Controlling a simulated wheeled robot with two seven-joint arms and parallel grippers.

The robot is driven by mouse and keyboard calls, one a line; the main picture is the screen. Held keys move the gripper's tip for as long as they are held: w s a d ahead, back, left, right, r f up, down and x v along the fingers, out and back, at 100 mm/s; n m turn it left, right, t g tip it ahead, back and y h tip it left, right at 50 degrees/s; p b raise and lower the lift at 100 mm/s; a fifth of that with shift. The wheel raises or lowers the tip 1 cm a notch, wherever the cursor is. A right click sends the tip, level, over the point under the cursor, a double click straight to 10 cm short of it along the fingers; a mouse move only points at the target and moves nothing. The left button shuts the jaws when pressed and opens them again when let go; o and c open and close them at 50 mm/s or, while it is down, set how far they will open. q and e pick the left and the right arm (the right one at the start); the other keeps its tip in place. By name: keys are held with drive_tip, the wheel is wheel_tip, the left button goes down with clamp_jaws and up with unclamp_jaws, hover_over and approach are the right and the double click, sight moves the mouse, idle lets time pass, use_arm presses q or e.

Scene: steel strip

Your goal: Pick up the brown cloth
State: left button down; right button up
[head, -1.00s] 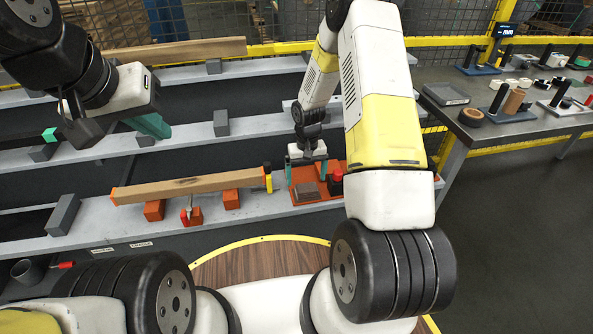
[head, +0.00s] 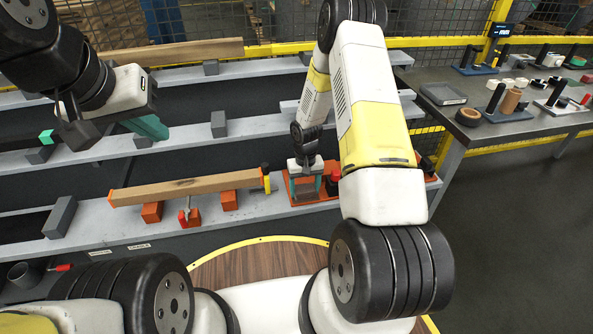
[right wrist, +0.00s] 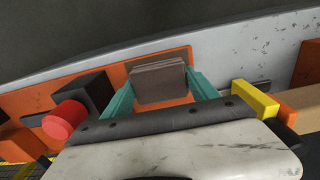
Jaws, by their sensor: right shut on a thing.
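The brown cloth (right wrist: 158,83) is a small folded stack of layers. In the right wrist view it sits between the two teal fingers of my right gripper (right wrist: 160,92), which is shut on it. In the head view the cloth (head: 304,188) shows below the right gripper (head: 305,179), over the orange tray (head: 292,202). Whether it touches the tray is unclear. My left gripper (head: 150,127) hangs at the upper left, away from the cloth. Its teal fingers are seen edge-on, so their gap cannot be judged.
A red button (right wrist: 65,118) on a dark block stands beside the right gripper. A wooden beam (head: 185,188) lies on orange blocks left of the tray, with a yellow piece (head: 266,179) at its end. A grey side table (head: 470,130) with several parts stands at right.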

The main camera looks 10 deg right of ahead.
sight(305, 188)
drive_tip(key=shift+c, duration=0.6)
drive_tip(key=shift+r, duration=0.1)
drive_tip(key=shift+r, duration=0.6)
wheel_tip(305, 188, up, 2)
drive_tip(key=shift+r, duration=0.15)
drive_tip(key=s+a, duration=0.1)
drive_tip(key=s, duration=0.6)
drive_tip(key=s+a+r, duration=0.1)
drive_tip(key=s+a, duration=0.1)
drive_tip(key=s, duration=0.6)
drive_tip(key=shift+s+a+r, duration=0.15)
drive_tip(key=shift+s+a, duration=0.15)
